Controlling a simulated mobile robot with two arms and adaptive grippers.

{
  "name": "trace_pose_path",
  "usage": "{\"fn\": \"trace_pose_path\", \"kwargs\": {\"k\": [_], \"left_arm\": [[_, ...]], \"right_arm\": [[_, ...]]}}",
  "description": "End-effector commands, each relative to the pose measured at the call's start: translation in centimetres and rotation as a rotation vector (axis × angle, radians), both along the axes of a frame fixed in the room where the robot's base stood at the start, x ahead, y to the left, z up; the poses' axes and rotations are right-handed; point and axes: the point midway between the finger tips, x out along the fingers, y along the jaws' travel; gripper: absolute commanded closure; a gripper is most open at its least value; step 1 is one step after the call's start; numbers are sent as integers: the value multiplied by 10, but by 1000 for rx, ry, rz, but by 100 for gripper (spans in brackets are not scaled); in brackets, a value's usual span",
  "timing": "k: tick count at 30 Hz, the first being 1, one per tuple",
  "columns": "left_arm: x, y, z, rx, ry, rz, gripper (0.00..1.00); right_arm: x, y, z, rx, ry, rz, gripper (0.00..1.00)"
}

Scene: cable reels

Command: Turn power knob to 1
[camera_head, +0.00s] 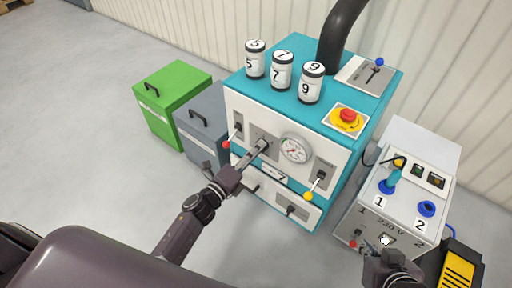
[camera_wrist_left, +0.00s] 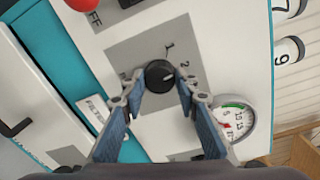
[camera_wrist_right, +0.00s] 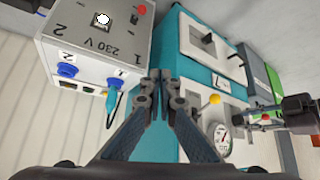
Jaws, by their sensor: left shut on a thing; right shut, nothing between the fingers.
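A black round knob (camera_wrist_left: 158,75) sits on a grey plate (camera_wrist_left: 128,48) on the machine's white front, with marks 1 and 2 beside it. In the left wrist view, my left gripper (camera_wrist_left: 160,84) is shut on this knob, one finger on each side. In the head view, my left gripper (camera_head: 257,153) reaches the grey plate from below left. The knob's pointer direction cannot be told. My right gripper (camera_wrist_right: 158,76) is shut and empty in front of the 230 V box; its hand (camera_head: 388,266) shows at the bottom right of the head view.
The teal machine (camera_head: 290,50) has a gauge (camera_head: 294,148), red lever (camera_head: 227,144), yellow lever (camera_head: 309,195), red button (camera_head: 347,116) and numbered canisters (camera_head: 281,72). The 230 V box (camera_head: 432,165) stands right with a blue plug (camera_head: 391,181). Green (camera_head: 178,90) and grey bins (camera_head: 205,115) stand left.

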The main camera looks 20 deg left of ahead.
Motion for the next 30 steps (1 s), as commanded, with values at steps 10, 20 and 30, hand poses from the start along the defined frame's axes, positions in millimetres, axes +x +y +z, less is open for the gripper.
{"fn": "trace_pose_path", "kwargs": {"k": [10,20,30], "left_arm": [[1,2,2,-306,113,2,96],[1,2,1,-556,203,2,96],[1,2,0,-695,253,2,96]], "right_arm": [[-92,-28,-26,-80,381,-31,100],[-91,-27,-13,-78,377,-30,100],[-86,-27,-25,-78,384,-30,100]]}}
